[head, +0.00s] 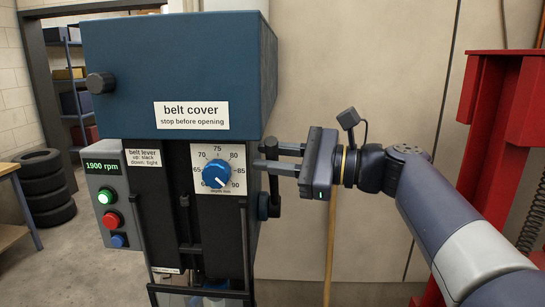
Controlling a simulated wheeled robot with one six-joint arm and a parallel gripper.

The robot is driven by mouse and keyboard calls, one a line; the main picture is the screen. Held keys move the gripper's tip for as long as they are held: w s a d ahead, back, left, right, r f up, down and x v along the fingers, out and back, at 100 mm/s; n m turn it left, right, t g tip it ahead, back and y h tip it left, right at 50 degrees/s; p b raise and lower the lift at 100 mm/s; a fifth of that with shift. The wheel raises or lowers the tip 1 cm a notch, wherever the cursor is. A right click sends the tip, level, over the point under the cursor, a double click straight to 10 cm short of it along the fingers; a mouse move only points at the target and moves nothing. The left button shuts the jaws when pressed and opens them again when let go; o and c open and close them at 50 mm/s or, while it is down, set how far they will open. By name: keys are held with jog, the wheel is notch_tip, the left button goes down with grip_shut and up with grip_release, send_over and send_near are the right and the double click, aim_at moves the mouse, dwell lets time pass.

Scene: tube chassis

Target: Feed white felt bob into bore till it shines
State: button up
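The drill-press-like machine shows a dark blue belt cover (180,70) and a black front below it. A blue depth dial (217,174) has its white mark pointing lower right, near 90. A black feed lever (273,190) stands upright on a hub (268,206) at the machine's right side. My gripper (268,158) reaches in from the right with its fingers at the lever's upper part. The fingers look apart and the lever passes by them; whether they are clamped on it is unclear. The white felt bob and the bore cannot be made out.
A control box (108,200) shows 1900 rpm, with a bright green button (103,197), a red button and a blue one. A dark guard frame (200,285) covers the bottom centre. A red stand (510,100) is at right; tyres (45,185) are stacked at left.

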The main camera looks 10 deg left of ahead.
grip_shut()
jog(key=shift+f, duration=0.1)
